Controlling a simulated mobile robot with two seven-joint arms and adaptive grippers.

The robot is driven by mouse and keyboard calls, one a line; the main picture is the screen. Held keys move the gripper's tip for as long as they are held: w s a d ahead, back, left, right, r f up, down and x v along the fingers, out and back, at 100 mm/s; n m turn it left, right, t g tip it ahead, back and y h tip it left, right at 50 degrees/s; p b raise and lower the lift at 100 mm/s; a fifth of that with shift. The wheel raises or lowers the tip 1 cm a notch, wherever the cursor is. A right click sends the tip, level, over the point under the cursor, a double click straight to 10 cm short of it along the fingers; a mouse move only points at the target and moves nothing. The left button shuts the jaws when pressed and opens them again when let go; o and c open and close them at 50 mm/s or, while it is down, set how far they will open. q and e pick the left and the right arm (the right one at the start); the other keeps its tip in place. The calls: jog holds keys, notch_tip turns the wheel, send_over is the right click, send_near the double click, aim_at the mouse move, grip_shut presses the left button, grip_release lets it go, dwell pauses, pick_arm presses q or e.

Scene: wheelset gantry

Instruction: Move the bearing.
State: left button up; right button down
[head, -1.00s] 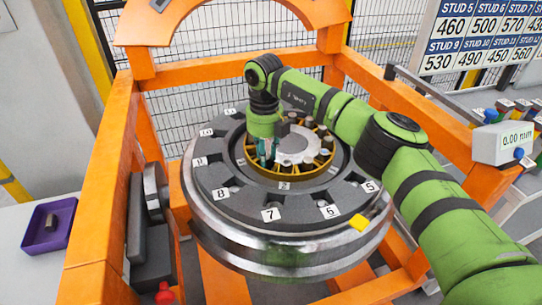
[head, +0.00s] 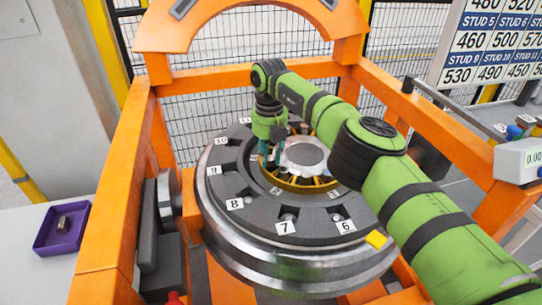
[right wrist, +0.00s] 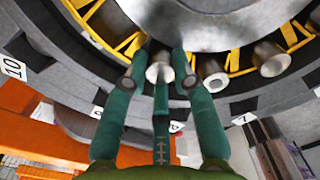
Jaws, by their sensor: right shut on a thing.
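The bearing lies on top of the wheelset, with a yellow cage (head: 297,186) and several steel rollers around a pale central hub (head: 305,154). My right gripper (head: 269,160) reaches down over the left part of the cage. In the right wrist view, its dark green fingers (right wrist: 160,68) are shut around one steel roller (right wrist: 160,73) at the ring. Other rollers (right wrist: 216,78) sit to its right. I cannot tell if the held roller is lifted clear of its pocket. My left gripper is not in view.
A dark numbered ring (head: 242,218) surrounds the bearing. Orange gantry beams (head: 112,200) enclose the wheelset. A purple tray (head: 46,245) with a small metal piece stands at the left. A display box (head: 515,163) and a stud number board (head: 490,45) are at the right.

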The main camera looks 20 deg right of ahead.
jog(key=shift+w+r, duration=0.2)
jog(key=shift+w, duration=0.1)
dwell(0.4)
jog(key=c, duration=1)
grip_release()
jog(key=shift+f, duration=0.1)
